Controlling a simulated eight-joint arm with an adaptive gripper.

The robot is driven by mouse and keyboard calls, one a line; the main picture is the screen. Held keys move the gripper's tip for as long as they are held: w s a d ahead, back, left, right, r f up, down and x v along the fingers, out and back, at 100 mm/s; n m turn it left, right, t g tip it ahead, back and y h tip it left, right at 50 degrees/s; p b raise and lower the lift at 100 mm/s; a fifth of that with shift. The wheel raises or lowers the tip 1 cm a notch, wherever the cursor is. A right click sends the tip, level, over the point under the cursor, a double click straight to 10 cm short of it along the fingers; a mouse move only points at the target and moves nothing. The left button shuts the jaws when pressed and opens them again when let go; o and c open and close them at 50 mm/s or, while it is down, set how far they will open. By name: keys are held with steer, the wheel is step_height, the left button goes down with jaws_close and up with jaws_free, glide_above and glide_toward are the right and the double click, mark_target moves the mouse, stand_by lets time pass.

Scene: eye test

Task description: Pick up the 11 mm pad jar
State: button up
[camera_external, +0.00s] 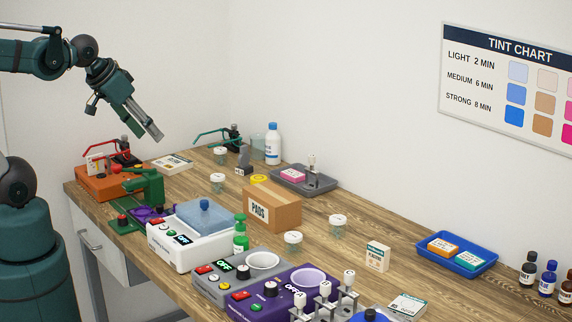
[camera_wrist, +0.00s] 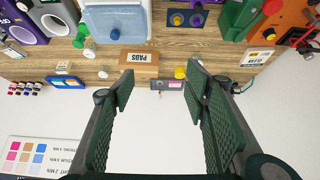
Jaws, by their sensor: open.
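Several small clear jars with white lids stand on the wooden bench. In the external view one jar (camera_external: 220,153) is at the back left and another jar (camera_external: 218,182) is just nearer. A third jar (camera_external: 293,242) is in front of the PADS box, and another jar (camera_external: 338,225) is to its right. The lid print is too small to read, so I cannot tell which is the 11 mm one. My gripper (camera_external: 155,135) is open and empty, high above the bench's back left. In the wrist view the open fingers (camera_wrist: 160,84) point past the bench's back edge.
A cardboard PADS box (camera_external: 273,207) stands mid-bench. A white unit (camera_external: 185,247) and purple and grey devices crowd the front. A grey tray (camera_external: 318,182), a white bottle (camera_external: 273,144) and a green clamp arm (camera_external: 218,136) are behind. A blue tray (camera_external: 466,268) is right.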

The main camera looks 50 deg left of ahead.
steer(key=shift+w, duration=0.1)
steer(key=w+a+r+n+g+y, duration=0.1)
steer(key=w+a+r+n, duration=0.15)
steer(key=w, duration=0.45)
steer(key=w+a+r+n+g, duration=0.1)
steer(key=w+a+n, duration=0.25)
steer(key=w, duration=0.35)
steer(key=n+g+y, duration=0.4)
steer(key=n+g, duration=0.2)
steer(key=n, duration=0.8)
glide_above(221, 149)
steer(key=d, duration=0.3)
step_height(221, 149, down, 25)
steer(key=shift+w, duration=0.2)
steer(key=shift+h, duration=0.3)
steer(key=shift+x, duration=1.3)
